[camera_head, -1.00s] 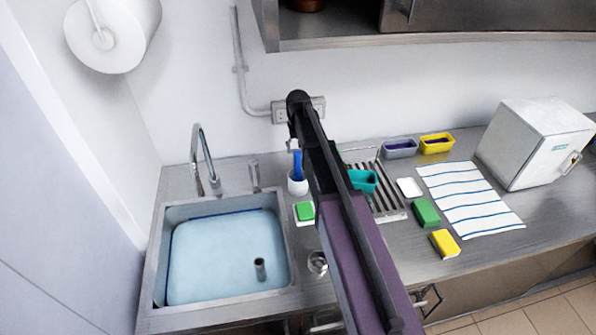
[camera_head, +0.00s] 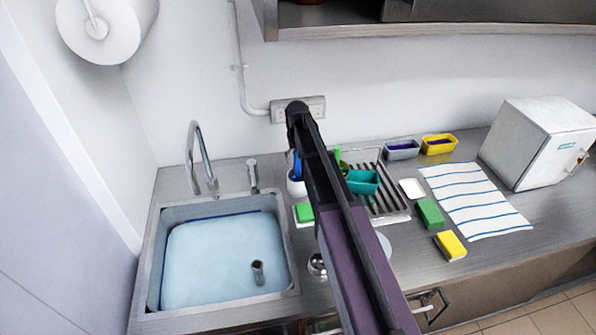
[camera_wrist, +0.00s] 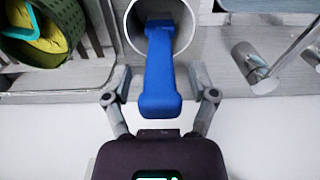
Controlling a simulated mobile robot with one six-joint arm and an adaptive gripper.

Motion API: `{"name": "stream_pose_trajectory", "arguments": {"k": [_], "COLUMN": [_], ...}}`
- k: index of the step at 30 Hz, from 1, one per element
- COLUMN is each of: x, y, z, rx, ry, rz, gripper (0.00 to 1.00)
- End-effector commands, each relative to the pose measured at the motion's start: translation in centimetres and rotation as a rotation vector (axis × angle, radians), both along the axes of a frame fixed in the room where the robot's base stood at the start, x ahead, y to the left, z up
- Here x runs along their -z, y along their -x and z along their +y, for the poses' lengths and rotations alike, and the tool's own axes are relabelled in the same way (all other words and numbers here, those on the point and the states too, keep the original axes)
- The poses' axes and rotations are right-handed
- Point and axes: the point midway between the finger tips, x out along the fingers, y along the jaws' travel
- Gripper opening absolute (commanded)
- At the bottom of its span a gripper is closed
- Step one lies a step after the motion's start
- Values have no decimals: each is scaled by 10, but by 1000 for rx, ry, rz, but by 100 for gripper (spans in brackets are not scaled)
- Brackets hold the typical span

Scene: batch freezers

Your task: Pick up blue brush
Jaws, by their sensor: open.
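The blue brush (camera_wrist: 160,80) stands in a round white cup (camera_wrist: 190,42), its handle pointing toward my gripper in the wrist view. In the head view, the brush (camera_head: 297,165) and the cup (camera_head: 295,186) show beside the sink, partly hidden by my arm. My gripper (camera_wrist: 160,88) is open, with one finger on each side of the handle. I see gaps between the fingers and the handle. In the head view my arm hides the fingertips. The lower end of the brush is hidden in the cup.
A sink (camera_head: 225,255) with a tap (camera_head: 203,160) lies left of the cup. A green sponge (camera_head: 304,213) lies in front of it. A teal container (camera_head: 363,181) stands on the drying rack (camera_head: 395,217) to the right. In the wrist view, a green basket (camera_wrist: 70,55) is close on the left.

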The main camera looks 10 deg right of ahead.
Motion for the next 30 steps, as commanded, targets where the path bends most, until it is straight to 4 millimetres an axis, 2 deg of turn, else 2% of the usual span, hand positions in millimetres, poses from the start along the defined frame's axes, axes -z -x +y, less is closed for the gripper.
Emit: {"name": "stream_pose_trajectory", "arguments": {"k": [10,15,18,30], "x": [0,0,0,-1], "y": [0,0,0,0], "z": [0,0,0,0], "rx": [0,0,0,0], "ry": [0,0,0,0], "rz": [0,0,0,0], "gripper": [74,24,0,0]}}
